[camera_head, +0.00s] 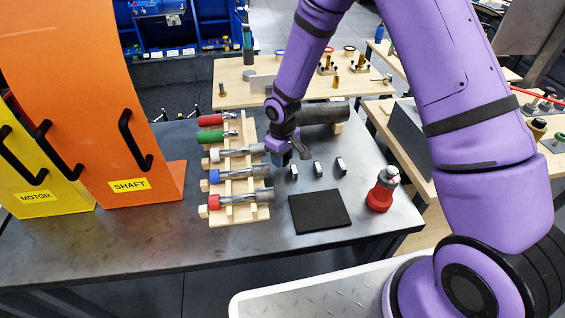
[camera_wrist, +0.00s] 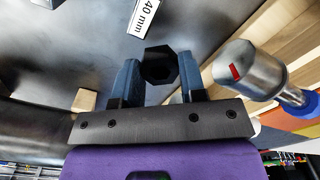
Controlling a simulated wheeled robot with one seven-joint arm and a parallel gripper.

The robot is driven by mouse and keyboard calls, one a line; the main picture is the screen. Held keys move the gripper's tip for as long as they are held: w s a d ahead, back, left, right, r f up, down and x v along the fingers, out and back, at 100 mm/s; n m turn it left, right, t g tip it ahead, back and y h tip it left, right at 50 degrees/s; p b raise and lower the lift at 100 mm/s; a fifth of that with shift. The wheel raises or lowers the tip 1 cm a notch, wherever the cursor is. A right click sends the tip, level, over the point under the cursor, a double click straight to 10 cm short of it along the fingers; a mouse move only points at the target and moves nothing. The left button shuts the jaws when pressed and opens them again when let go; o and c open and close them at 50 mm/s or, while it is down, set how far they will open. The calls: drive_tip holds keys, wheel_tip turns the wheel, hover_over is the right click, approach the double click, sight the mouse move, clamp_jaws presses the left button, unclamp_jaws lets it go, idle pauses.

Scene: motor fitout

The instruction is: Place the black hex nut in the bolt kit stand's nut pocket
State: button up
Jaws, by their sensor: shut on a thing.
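In the head view my gripper (camera_head: 281,157) is low over the grey metal table, just right of the wooden tool rack, and the nut is hidden or too small to make out there. I cannot pick out the bolt kit stand or its nut pocket for certain in either view.
The wooden rack (camera_head: 240,213) holds several coloured-handled tools close left of my gripper. A wooden table (camera_head: 228,95) with small hardware stands behind.

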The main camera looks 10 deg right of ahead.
drive_tip(key=shift+f, duration=1.35)
drive_tip(key=o, duration=1)
drive_tip(key=shift+f, duration=0.1)
wheel_tip(320, 180, up, 12)
drive_tip(key=shift+r, duration=0.15)
drive_tip(key=shift+r, duration=0.1)
